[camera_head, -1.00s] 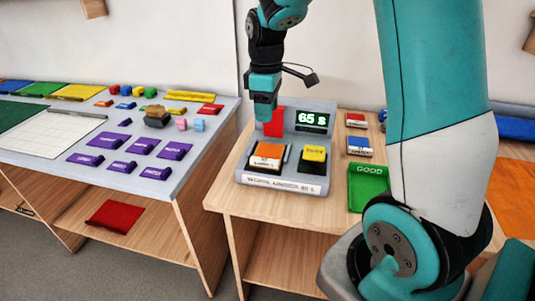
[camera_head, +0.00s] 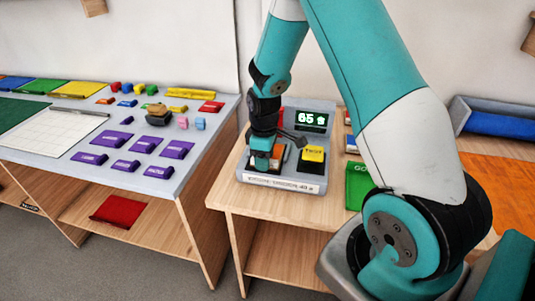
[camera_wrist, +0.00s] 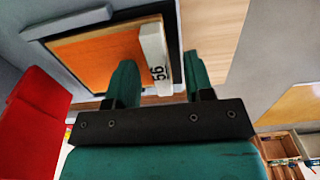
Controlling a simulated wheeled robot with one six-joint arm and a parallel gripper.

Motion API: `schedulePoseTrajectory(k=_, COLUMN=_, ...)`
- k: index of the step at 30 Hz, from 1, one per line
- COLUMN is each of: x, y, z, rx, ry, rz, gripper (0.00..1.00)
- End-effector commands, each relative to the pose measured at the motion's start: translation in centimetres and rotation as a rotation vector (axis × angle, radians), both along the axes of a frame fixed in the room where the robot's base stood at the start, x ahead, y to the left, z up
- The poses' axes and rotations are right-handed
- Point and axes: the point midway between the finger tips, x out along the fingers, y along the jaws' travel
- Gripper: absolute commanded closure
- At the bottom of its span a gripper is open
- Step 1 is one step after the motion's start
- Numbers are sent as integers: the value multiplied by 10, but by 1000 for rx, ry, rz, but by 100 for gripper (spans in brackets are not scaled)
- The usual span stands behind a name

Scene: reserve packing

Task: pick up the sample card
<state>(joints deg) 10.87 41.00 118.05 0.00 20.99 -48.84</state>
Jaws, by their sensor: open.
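The orange card with a white labelled strip, which looks like the sample card (camera_wrist: 92,56), lies in a dark-framed bay of the grey weighing station (camera_head: 305,183). My gripper (camera_wrist: 160,80) is open just at the card. In the wrist view its two fingers stand on either side of the white strip, the left one over the orange face. I cannot tell whether they touch it. In the head view my gripper (camera_head: 262,158) is low over the left bay and hides most of the card.
A yellow block (camera_head: 313,154) sits on the station's right bay, below a lit display (camera_head: 311,120). A green tray (camera_head: 358,185) stands to the right, partly behind my arm. The grey table (camera_head: 75,128) at left holds purple packets and small coloured blocks.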

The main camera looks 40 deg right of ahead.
Motion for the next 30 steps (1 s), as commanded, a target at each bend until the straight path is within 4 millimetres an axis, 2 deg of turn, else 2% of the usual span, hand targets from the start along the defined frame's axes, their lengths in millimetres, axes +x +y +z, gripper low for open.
schedulePoseTrajectory(k=8, x=0, y=0, z=-4, rx=0, ry=-1, rz=0, gripper=52)
schedulePoseTrajectory(k=14, x=0, y=0, z=-4, rx=0, ry=0, rz=0, gripper=98)
schedulePoseTrajectory(k=15, x=0, y=0, z=-4, rx=0, ry=0, rz=0, gripper=100)
schedulePoseTrajectory(k=25, x=0, y=0, z=-2, rx=0, ry=-1, rz=0, gripper=100)
schedulePoseTrajectory(k=30, x=1, y=0, z=12, rx=-1, ry=-4, rz=0, gripper=100)
